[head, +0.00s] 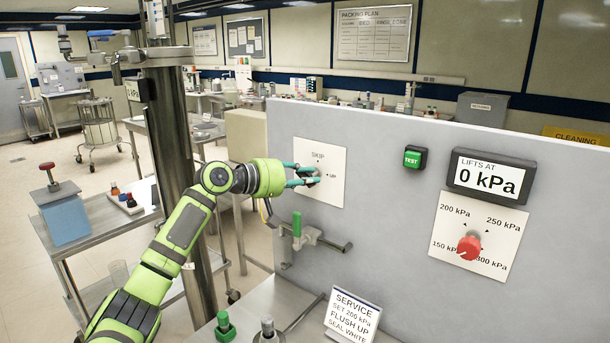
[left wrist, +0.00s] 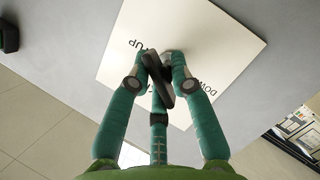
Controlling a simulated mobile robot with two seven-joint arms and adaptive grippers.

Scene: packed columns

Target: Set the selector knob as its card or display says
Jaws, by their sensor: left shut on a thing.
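My left gripper (head: 306,176) reaches the white plate (head: 322,192) on the grey panel and is shut on the selector knob there. The plate reads SKIP at top and a word like UP at right; other lettering is partly covered. The service card (head: 352,318) reads SET 200 kPa, FLUSH UP, SEAL WHITE. A red knob (head: 470,246) sits on a dial plate (head: 492,216) marked 150 to 300 kPa. The display (head: 490,180) reads LIFTS AT 0 kPa.
A green TEST button (head: 413,157) sits left of the display. A green-handled valve (head: 297,226) and pipe stick out below the gripper. A green-topped piece (head: 224,326) and a grey-topped piece (head: 268,329) stand on the bench. A steel column stands behind my arm.

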